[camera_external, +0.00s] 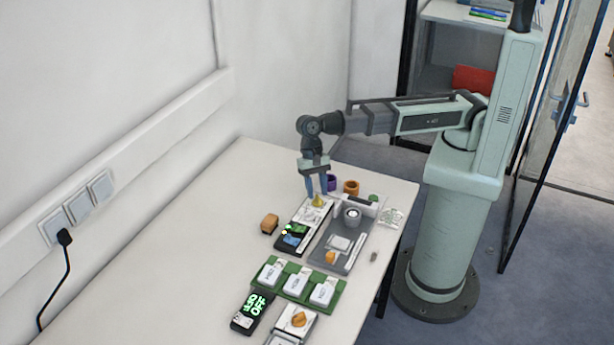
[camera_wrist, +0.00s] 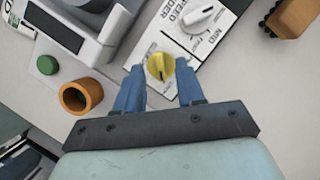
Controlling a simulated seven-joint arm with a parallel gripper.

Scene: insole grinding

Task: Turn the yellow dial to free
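The yellow dial (camera_wrist: 160,67) sits at the end of a white labelled panel (camera_wrist: 211,45) in the wrist view. It also shows in the external view (camera_external: 317,202), just below my fingertips. My gripper (camera_wrist: 160,70) has its blue fingers on either side of the dial, with narrow gaps showing between fingers and dial. In the external view my gripper (camera_external: 317,192) points down over the panel's far end. Small print lies around the dial, but I cannot read "free" or tell the dial's setting.
A white knob (camera_wrist: 197,14) with speed labels is on the same panel. An orange ring (camera_wrist: 82,96) and a green button (camera_wrist: 47,65) lie left of my fingers. A grey tray (camera_external: 330,260) and green rack (camera_external: 335,297) stand nearby. The table's left side is clear.

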